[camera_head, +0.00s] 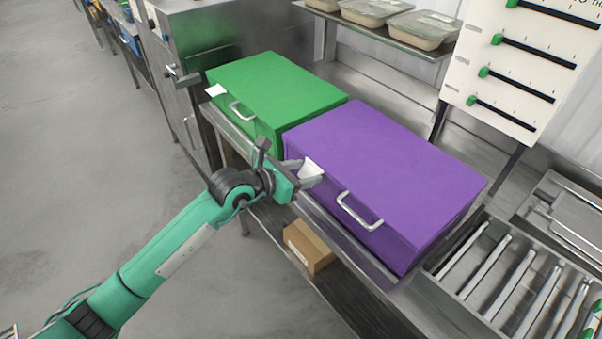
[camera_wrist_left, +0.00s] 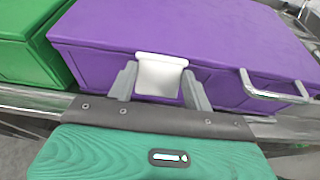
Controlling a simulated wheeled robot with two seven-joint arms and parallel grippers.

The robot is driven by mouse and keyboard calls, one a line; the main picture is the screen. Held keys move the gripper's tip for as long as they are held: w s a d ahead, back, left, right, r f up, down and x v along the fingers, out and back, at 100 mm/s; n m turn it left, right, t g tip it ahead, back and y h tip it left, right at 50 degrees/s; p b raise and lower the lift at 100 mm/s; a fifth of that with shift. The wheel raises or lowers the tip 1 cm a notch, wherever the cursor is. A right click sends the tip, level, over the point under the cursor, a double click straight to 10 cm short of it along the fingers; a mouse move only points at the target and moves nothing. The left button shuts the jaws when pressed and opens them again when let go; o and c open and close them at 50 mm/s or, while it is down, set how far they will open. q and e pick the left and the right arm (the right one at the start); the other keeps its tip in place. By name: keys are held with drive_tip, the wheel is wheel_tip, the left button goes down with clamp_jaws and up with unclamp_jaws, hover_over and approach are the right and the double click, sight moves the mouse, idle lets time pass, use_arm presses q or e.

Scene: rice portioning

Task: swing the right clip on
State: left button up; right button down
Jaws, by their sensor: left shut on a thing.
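A white clip (camera_head: 311,168) sits at the left end of the purple box's (camera_head: 385,165) front. It also shows in the left wrist view (camera_wrist_left: 160,75), with its upper edge at the lid's front edge and its plate over the front face. My left gripper (camera_head: 306,175) is shut on this clip, with one grey finger on each side of it in the left wrist view (camera_wrist_left: 160,88). Another white clip (camera_head: 215,90) is on the green box (camera_head: 275,88) near its front left corner.
The boxes stand side by side on a steel counter. Each has a front handle, the purple one (camera_head: 358,212) right of my left gripper. A cardboard box (camera_head: 308,247) sits on the shelf below. A roller rack (camera_head: 505,275) is at right. Open floor lies left.

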use_arm(q)
drive_tip(key=shift+w+d+f+b, duration=0.3)
drive_tip(key=shift+d+f, duration=0.1)
drive_tip(key=shift+d, duration=0.05)
drive_tip(key=shift+w+d, duration=0.1)
drive_tip(key=shift+d, duration=0.05)
drive_tip(key=shift+c, duration=0.2)
drive_tip(key=shift+r, duration=0.1)
use_arm(e)
drive_tip(key=shift+a+f, duration=0.55)
